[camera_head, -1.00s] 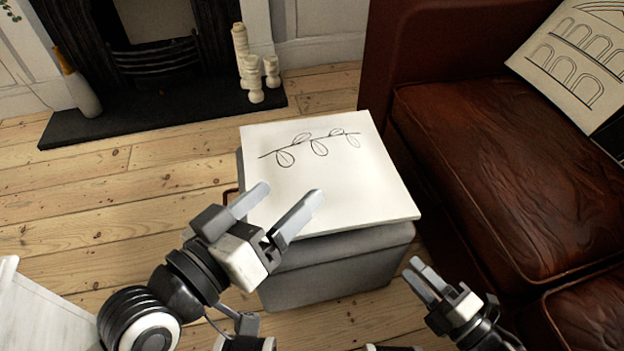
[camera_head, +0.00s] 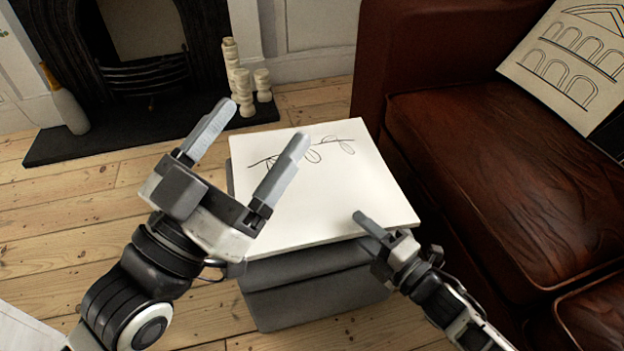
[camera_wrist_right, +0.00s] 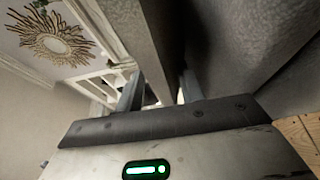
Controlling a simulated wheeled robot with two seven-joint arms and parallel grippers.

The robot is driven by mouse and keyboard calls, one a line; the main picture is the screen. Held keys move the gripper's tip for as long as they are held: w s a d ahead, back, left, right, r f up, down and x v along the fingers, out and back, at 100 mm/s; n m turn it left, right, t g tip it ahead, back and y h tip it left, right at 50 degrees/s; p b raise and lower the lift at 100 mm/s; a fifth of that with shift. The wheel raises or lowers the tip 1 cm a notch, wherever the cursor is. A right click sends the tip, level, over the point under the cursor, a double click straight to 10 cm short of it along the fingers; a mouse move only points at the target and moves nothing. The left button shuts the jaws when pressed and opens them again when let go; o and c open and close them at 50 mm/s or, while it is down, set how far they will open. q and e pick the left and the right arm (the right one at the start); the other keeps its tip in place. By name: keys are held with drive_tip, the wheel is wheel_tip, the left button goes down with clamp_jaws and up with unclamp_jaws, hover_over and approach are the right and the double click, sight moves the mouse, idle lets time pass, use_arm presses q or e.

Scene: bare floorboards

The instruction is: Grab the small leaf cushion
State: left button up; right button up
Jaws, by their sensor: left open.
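The leaf cushion (camera_head: 350,200) is a flat white square with a dark leafy branch drawn on it. It lies on a grey padded stool (camera_head: 315,295). My left gripper (camera_head: 258,138) is open in the head view and hangs above the cushion's left part, hiding some of the drawing. My right gripper (camera_head: 366,228) is at the cushion's front right edge, with one finger showing over the top. Its other finger is hidden in the head view. In the right wrist view its fingers (camera_wrist_right: 158,92) stand apart, with a grey edge reaching between them; a firm hold is not visible.
A brown leather sofa (camera_head: 480,180) stands close on the right, with a black-and-white arch cushion (camera_head: 565,65) on it. White candles (camera_head: 240,85) and a bottle (camera_head: 70,108) stand by the fireplace (camera_head: 140,60). Bare floorboards (camera_head: 60,220) are free at left.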

drive_tip(key=shift+w+a, duration=0.5)
drive_tip(key=shift+w, duration=0.05)
clamp_jaws()
drive_tip(key=shift+r, duration=0.15)
